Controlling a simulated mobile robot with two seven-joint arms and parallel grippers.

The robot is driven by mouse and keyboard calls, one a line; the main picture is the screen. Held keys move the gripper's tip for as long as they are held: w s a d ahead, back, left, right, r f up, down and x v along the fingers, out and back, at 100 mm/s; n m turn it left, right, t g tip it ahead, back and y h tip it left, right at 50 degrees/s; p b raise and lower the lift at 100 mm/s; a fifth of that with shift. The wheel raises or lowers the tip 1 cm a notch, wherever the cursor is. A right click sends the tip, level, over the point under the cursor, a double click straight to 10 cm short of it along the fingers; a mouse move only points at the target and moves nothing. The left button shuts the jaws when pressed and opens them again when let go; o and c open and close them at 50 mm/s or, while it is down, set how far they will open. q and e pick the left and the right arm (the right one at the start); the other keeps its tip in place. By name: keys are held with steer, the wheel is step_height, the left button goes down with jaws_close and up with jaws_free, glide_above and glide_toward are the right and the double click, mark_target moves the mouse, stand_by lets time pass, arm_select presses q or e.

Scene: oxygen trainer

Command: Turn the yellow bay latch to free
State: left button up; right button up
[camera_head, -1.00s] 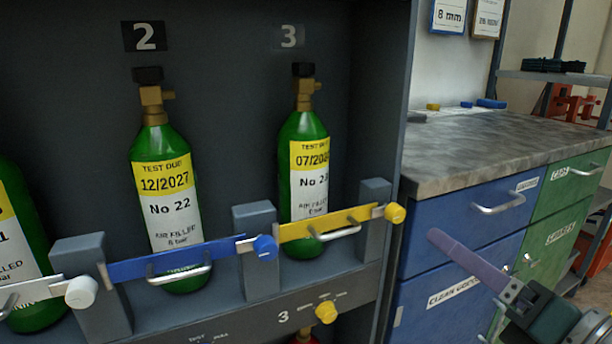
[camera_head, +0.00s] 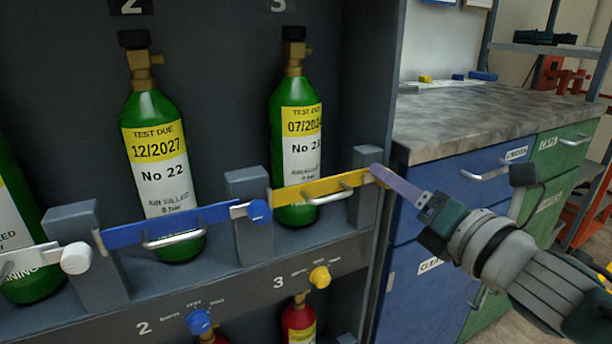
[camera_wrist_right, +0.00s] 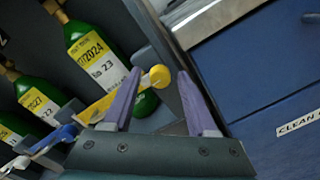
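The yellow bay latch knob (camera_wrist_right: 159,76) shows in the right wrist view, at the right end of the yellow bar (camera_head: 328,188) across bay 3. In the head view the knob is mostly hidden behind my right gripper's finger. My right gripper (camera_head: 374,171) reaches in from the right, its purple fingers pointing at the bar's end. In the right wrist view, the fingers of the right gripper (camera_wrist_right: 158,75) are apart, with the knob appearing between their tips. I cannot tell whether they touch it. My left gripper is not in view.
A green cylinder (camera_head: 298,130) stands behind the yellow bar. A blue bar (camera_head: 170,226) with a blue knob (camera_head: 258,211) closes bay 2. A lower yellow knob (camera_head: 319,277) sits above a red cylinder (camera_head: 298,318). Blue drawers (camera_head: 470,190) stand right of the rack.

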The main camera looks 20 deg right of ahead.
jaws_close()
stand_by(0.3)
steer(key=shift+m, duration=0.4)
steer(key=shift+m+g+y+p, duration=0.4)
steer(key=shift+m+p, duration=1.9)
steer(key=shift+m, duration=5.9)
